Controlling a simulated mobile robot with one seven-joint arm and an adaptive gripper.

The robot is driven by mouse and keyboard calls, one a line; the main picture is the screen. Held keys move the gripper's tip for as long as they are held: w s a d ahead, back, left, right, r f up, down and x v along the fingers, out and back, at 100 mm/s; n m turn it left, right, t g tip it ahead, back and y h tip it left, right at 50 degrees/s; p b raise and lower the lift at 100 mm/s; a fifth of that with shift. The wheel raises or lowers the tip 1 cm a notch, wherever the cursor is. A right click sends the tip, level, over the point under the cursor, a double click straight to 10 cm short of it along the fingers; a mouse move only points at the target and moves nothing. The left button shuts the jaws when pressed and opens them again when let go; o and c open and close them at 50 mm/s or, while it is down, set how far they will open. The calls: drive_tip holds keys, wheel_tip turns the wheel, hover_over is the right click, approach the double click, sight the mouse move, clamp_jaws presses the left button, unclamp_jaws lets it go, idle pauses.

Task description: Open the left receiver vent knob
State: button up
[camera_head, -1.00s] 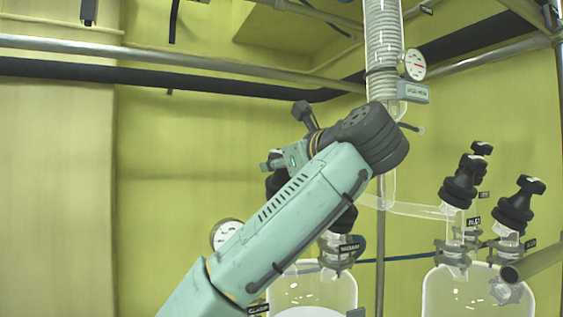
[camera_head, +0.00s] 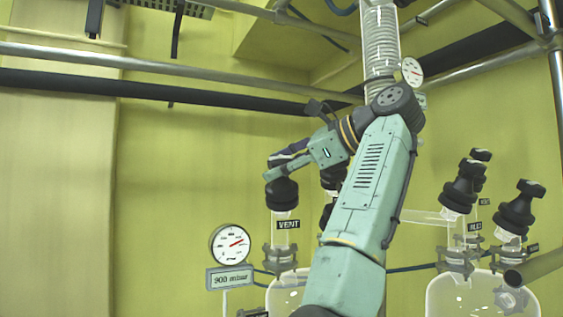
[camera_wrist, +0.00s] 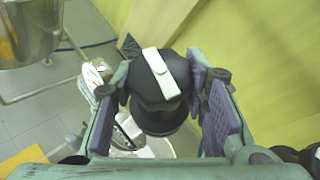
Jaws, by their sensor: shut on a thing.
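The vent knob (camera_head: 282,192) is black and sits upright on a glass neck above the tag reading VENT (camera_head: 288,225), at the top of the left glass receiver (camera_head: 283,292). In the wrist view the knob (camera_wrist: 158,108) shows from above, with a slanted white bar (camera_wrist: 161,73) across its top. My gripper (camera_head: 288,158) is at the knob's top in the head view. In the wrist view my gripper (camera_wrist: 160,85) has its purple-padded fingers on either side of the knob, shut on it. The exact contact faces are partly hidden.
A round gauge (camera_head: 229,243) stands left of the receiver. A glass column (camera_head: 381,50) rises behind my arm. Another glass vessel (camera_head: 475,295) with several black knobs stands at right. Metal pipes (camera_head: 180,66) cross above. Space left of the gauge is clear.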

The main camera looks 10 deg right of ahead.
drive_tip(key=shift+n+g+p, duration=0.5)
drive_tip(key=o, duration=1.1)
drive_tip(key=shift+d, duration=0.1)
drive_tip(key=shift+c, duration=0.2)
drive_tip(key=shift+o, duration=0.6)
drive_tip(key=shift+f+b, duration=0.1)
drive_tip(key=shift+b, duration=0.2)
